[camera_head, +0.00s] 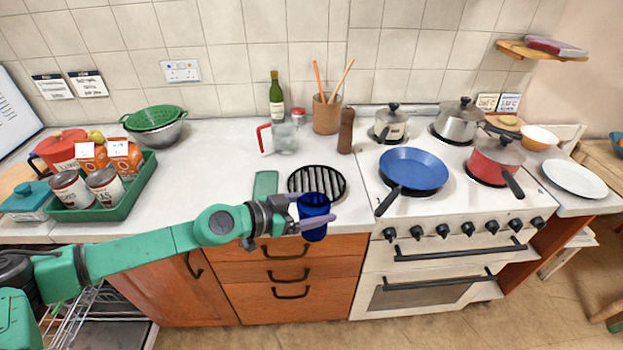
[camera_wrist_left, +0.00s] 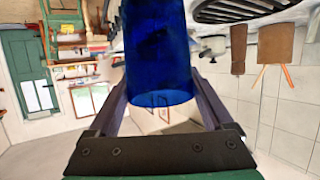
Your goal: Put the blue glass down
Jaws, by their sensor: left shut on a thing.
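The blue glass (camera_head: 314,216) is held between the fingers of my left gripper (camera_head: 318,211), which is shut on it. In the head view the glass is in front of the counter's front edge, by the black round rack. In the left wrist view the blue glass (camera_wrist_left: 157,55) fills the upper middle, between the two fingers (camera_wrist_left: 158,95). The white counter (camera_head: 220,190) lies behind the gripper. My right gripper is not in view.
A black round rack (camera_head: 317,182) and a green board (camera_head: 265,184) lie near the counter edge. A clear jug (camera_head: 284,138), bottle (camera_head: 277,100) and pepper mill (camera_head: 346,131) stand behind. A green tray (camera_head: 133,192) is left; the stove with a blue pan (camera_head: 413,168) is right. Counter between tray and board is clear.

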